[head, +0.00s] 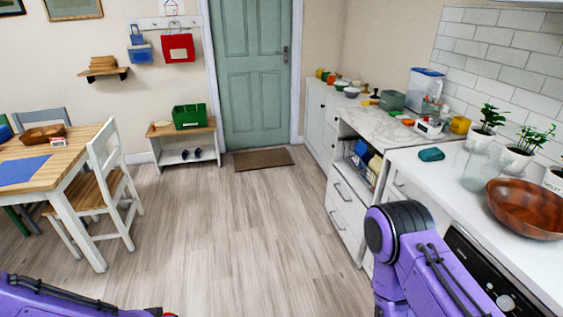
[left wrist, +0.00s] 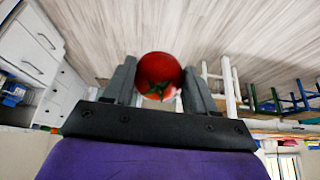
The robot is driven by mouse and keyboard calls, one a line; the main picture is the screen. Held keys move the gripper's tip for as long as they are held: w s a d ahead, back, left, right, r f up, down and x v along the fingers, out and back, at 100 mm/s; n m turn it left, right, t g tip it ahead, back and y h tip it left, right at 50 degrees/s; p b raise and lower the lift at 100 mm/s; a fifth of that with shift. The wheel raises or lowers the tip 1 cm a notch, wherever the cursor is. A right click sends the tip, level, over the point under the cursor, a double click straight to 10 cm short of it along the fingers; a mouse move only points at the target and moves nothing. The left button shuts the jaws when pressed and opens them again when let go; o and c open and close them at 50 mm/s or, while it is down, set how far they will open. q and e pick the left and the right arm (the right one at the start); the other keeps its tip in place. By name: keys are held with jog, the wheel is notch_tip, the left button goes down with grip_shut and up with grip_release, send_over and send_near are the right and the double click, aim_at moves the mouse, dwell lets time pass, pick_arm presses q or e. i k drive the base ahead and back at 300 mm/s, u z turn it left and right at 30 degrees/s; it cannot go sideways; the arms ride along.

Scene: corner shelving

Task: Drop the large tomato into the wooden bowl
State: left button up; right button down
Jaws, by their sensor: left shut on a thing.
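My left gripper (left wrist: 160,82) is shut on a large red tomato (left wrist: 158,70) with a green stem, held between its two fingers above the floor in the left wrist view. In the head view my left arm enters at the bottom left, with only a small red bit at its end at the bottom edge. A large brown wooden bowl (head: 530,208) stands on the white counter at the right. Another, smaller wooden bowl (head: 43,136) is on the dining table at the left. My right arm shows at the bottom right; its gripper is out of view.
The white counter (head: 460,190) also bears potted plants (head: 516,150), a glass jar (head: 480,170) and a teal cloth (head: 431,154). A white chair (head: 110,180) stands by the table (head: 85,150). The wooden floor (head: 220,230) in the middle is clear.

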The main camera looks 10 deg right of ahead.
aim_at(518, 213)
jog(key=i, duration=1.8)
jog(key=z, duration=3.8)
